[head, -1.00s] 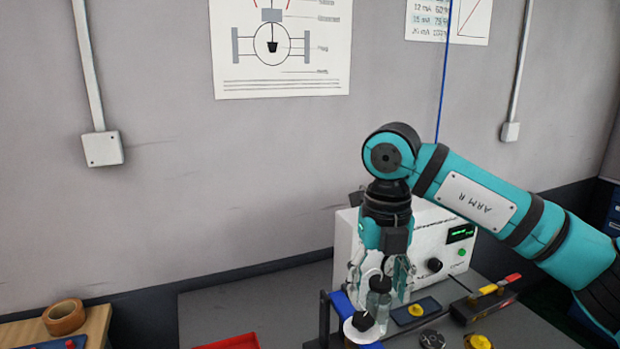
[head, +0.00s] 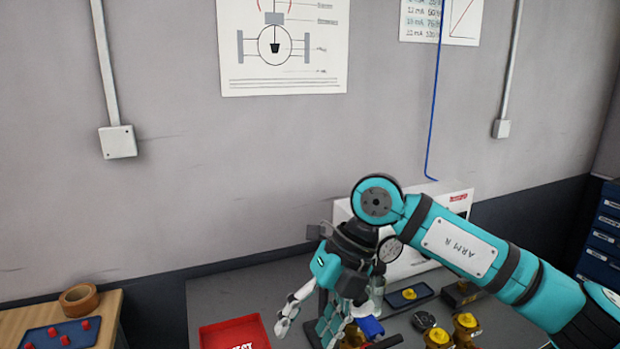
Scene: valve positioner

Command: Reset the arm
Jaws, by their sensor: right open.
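My right arm, teal with an "ARM R" plate, comes in from the right and bends down over the grey bench (head: 222,292). My right gripper (head: 306,322) hangs tilted, its fingers spread apart with nothing seen between them. It is right of the red tray (head: 236,334) and in front of a clear bottle (head: 377,290), which it partly hides. My left arm and gripper do not show.
A white box (head: 418,262) stands at the back of the bench, partly hidden by my arm. Brass fittings (head: 437,338) and a dark tray with a yellow part (head: 409,295) lie to the right.

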